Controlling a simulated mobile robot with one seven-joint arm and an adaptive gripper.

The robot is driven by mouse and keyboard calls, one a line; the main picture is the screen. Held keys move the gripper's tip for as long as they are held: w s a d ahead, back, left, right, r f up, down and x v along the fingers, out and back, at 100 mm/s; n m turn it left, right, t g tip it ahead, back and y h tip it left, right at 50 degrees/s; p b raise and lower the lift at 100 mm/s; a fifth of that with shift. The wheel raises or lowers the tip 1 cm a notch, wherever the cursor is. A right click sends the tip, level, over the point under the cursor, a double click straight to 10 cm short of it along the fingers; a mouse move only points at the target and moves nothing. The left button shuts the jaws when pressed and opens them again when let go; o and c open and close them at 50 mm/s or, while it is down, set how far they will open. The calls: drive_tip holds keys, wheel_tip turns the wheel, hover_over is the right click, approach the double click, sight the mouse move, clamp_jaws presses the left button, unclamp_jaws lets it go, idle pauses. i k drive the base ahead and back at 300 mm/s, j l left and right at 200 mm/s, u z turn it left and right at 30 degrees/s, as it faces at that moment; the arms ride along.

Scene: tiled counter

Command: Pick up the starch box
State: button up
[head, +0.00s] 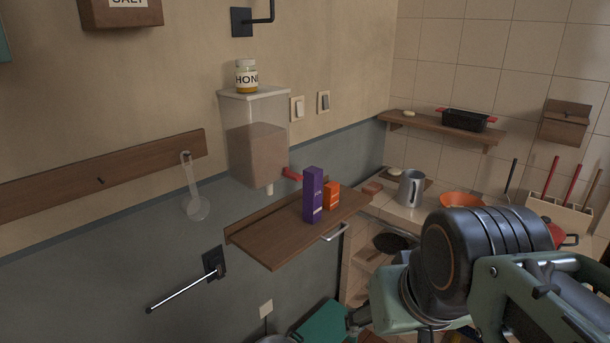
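A tall purple box (313,194) and a shorter orange box (331,196) stand upright side by side on a small wooden wall shelf (270,243). The lettering on both is too small to read, so I cannot tell which is the starch box. My arm reaches in from the lower right. A dark part of my gripper (360,318) shows at the bottom, below and to the right of the shelf and apart from both boxes. Its fingertips are not clear, and I cannot tell whether they are open or shut.
A clear dispenser (255,140) with a honey jar (246,76) on top hangs behind the shelf. A metal rod (185,290) juts from the wall at left. A grey mug (411,188) and an orange bowl (462,201) stand on the tiled counter. The shelf's left part is bare.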

sight(330, 200)
drive_tip(key=l+u, duration=0.1)
drive_tip(key=u, duration=0.45)
drive_tip(key=i+l+u, duration=0.15)
drive_tip(key=l+u, duration=0.15)
drive_tip(key=i+l+u, duration=0.1)
drive_tip(key=l+u, duration=0.2)
drive_tip(key=i+l+u, duration=0.1)
drive_tip(key=l+u, duration=0.15)
drive_tip(key=l, duration=1.55)
drive_tip(key=i+l+u, duration=0.1)
drive_tip(key=l, duration=0.85)
